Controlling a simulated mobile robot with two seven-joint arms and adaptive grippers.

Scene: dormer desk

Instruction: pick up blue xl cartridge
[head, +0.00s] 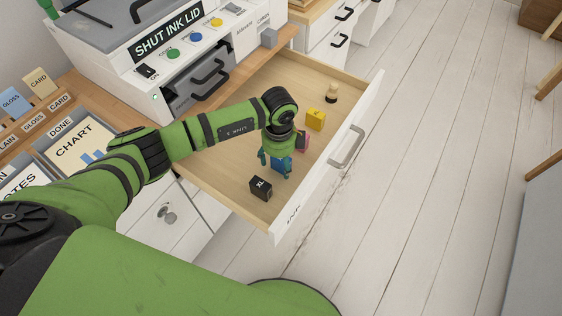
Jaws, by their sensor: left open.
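The open drawer (226,163) holds several small cartridges. My left gripper (274,167) points down into it, with its teal fingers open. A blue cartridge (276,163) shows between and behind the fingers, mostly hidden by them. I cannot tell whether the fingers touch it, and no label on it can be read. A black cartridge marked XL (261,188) stands in front of the gripper, nearer the drawer's near corner. My right gripper is not in view.
A pink cartridge (302,141) sits close beside the gripper, partly hidden. A yellow cartridge (315,119) and a cream-and-black object (331,94) are farther back. The drawer front with its handle (347,147) is at right. The printer (180,62) stands above at upper left.

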